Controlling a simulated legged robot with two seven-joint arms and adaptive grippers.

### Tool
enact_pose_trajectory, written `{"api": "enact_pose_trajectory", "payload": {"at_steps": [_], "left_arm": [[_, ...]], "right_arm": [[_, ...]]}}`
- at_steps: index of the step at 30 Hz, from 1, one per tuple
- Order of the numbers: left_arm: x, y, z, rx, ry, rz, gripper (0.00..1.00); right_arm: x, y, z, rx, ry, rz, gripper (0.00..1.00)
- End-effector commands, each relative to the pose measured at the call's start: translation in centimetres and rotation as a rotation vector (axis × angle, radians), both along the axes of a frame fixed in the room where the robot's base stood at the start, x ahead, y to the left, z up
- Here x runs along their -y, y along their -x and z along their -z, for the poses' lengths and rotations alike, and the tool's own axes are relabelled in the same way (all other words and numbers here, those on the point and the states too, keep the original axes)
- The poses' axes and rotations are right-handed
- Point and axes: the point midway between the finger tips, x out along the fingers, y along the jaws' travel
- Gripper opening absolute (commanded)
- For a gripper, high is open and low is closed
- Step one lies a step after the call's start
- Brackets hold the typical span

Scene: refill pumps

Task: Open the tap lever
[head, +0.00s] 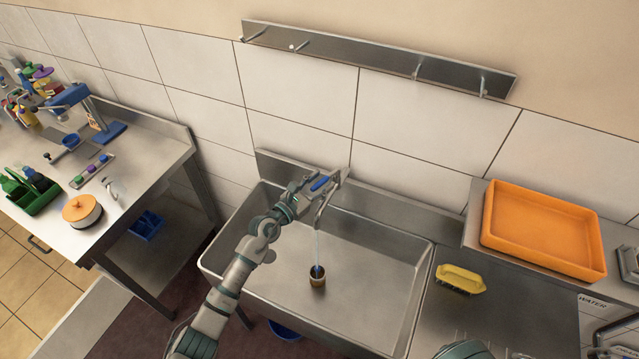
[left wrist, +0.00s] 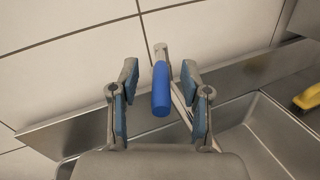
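The tap's blue lever (head: 320,183) is above the back of the steel sink (head: 375,235); it also shows in the left wrist view (left wrist: 161,90). My left gripper (head: 313,185) is at the lever. In the left wrist view its two blue-padded fingers (left wrist: 160,78) are spread on either side of the lever, with a visible gap on each side. The metal spout (head: 327,197) curves down over the sink. My right gripper is out of view.
A yellow brush (head: 461,278) lies on the counter right of the sink. An orange tray (head: 540,232) sits on a raised shelf behind it. A steel table with a pot (head: 82,211) stands at left. A hook rail (head: 370,58) is on the wall.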

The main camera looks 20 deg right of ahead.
Motion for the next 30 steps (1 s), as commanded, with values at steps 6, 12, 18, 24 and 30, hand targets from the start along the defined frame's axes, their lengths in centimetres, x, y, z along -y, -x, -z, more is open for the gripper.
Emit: {"api": "enact_pose_trajectory", "payload": {"at_steps": [6, 12, 18, 24, 30], "left_arm": [[-0.1, 0.0, 0.1, -0.001, -0.002, 0.001, 0.47], [-1.8, 0.8, 0.2, 0.000, -0.002, -0.001, 0.47], [-5.7, 2.9, 0.3, 0.000, -0.002, -0.001, 0.47], [-9.0, 4.7, 0.3, -0.001, -0.003, -0.001, 0.47], [-10.3, 5.5, 0.3, -0.003, -0.003, 0.000, 0.47]], "right_arm": [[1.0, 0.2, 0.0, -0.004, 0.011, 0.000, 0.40], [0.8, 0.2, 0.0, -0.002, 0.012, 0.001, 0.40], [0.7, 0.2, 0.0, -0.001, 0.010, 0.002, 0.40], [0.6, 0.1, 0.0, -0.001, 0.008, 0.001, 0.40], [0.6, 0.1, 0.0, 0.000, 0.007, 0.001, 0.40]]}}
